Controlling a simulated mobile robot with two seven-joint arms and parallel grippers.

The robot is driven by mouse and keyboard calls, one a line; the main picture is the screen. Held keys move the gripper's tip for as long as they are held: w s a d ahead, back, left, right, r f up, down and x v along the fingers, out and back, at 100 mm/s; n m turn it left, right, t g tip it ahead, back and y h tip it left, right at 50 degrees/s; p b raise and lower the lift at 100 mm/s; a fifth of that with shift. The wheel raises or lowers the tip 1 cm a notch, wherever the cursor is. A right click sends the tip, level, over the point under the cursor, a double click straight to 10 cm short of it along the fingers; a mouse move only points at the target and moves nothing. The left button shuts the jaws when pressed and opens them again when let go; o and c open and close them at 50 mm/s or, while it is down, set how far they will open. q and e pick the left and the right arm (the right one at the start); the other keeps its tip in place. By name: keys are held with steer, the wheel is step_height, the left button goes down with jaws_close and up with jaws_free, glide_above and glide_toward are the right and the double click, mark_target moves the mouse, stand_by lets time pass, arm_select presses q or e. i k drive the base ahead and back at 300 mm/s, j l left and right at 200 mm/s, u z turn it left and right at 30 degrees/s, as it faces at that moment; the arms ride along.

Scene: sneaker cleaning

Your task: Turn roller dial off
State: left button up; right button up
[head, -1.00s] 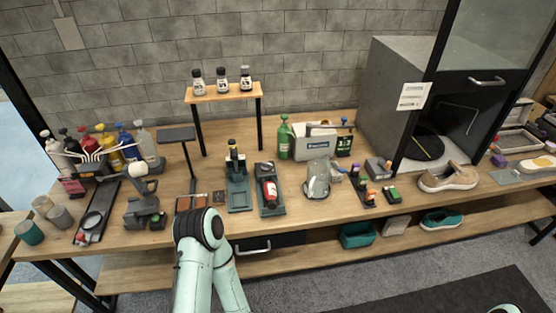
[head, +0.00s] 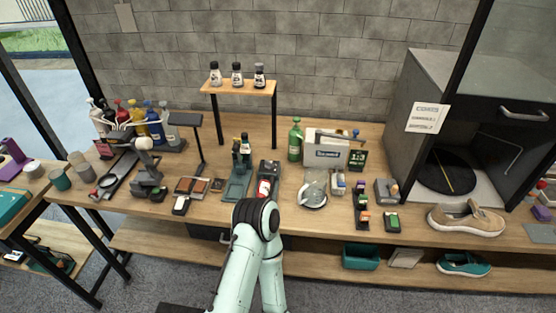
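No part is clearly recognisable as the roller dial at this size. A white machine (head: 326,154) with a bar on top and a small green display (head: 357,160) stands at the back of the bench. A grey box with a knob-like top (head: 387,190) stands to its front right. I cannot tell whether either carries the roller dial, or its setting. One of my mint arms rises from the bottom centre, its dark elbow joint in front of the bench's front edge. Neither gripper is in view.
The wooden bench (head: 330,227) is crowded with trays, a green bottle (head: 295,140), a glass dish (head: 312,193) and a tan shoe (head: 467,218). A dark cabinet (head: 415,105) stands at the right. A small raised shelf (head: 238,89) holds bottles. Another table is at left.

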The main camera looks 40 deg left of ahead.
mark_target(269, 164)
steer(key=l+u, duration=0.15)
steer(key=u, duration=0.25)
steer(key=i+l+u, duration=0.1)
steer(key=u, duration=0.3)
steer(key=l+u, duration=0.2)
steer(key=u, duration=0.2)
